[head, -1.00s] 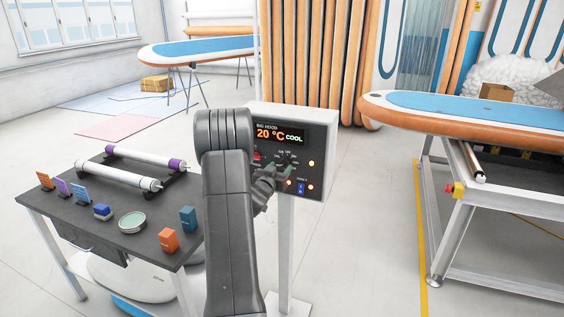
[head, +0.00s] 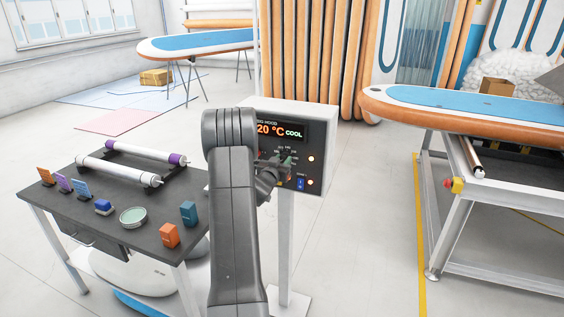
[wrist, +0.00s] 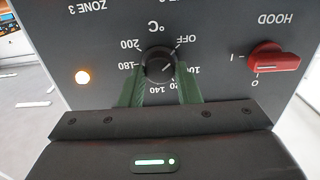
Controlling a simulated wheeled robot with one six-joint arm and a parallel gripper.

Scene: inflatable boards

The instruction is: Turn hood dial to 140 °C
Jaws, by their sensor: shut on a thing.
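The hood control box (head: 318,135) stands on a white post, and its display (head: 280,131) reads 20 °C COOL. The dark round dial (wrist: 157,63) is on its face, ringed by marks from OFF to 200. The wrist view shows the panel upside down. My gripper (wrist: 160,74) is shut on the dial, with one green finger on each side of it. A small light line shows on the dial; I cannot tell exactly which mark it meets. In the head view, my gripper (head: 275,166) is at the panel and partly hides the dial.
A red HOOD switch (wrist: 273,60) and a lit lamp (wrist: 82,77) flank the dial. A dark table (head: 85,218) with tubes and small blocks stands left. A board on a metal frame (head: 465,215) stands right.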

